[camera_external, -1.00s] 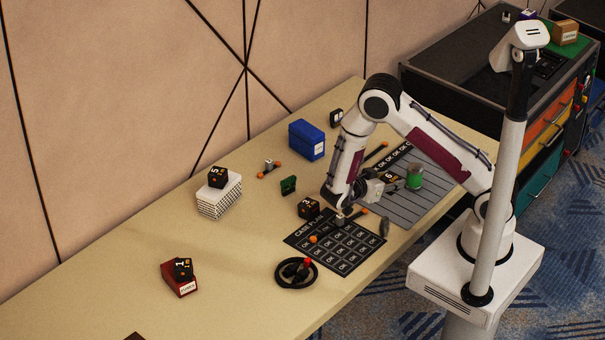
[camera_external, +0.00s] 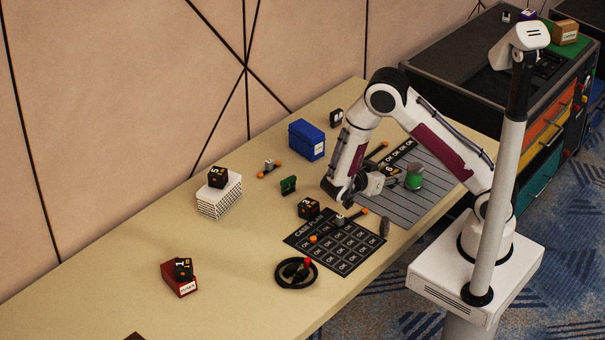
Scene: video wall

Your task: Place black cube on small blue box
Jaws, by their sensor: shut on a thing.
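My gripper (camera_external: 385,176) is beside the green cup, at the end of my bent arm. It is shut on a black cube (camera_external: 392,171) with a yellow number, partly hidden by the gripper. The small blue box (camera_external: 307,141) stands near the back of the table, left of my arm, with a white label on its front. Its top is bare. The gripper and cube are to the right of the blue box and nearer the camera.
A green cup (camera_external: 414,177) stands close to the held cube. Another black cube (camera_external: 308,207) sits by the black card mat (camera_external: 335,242). A black ring (camera_external: 296,273) lies in front.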

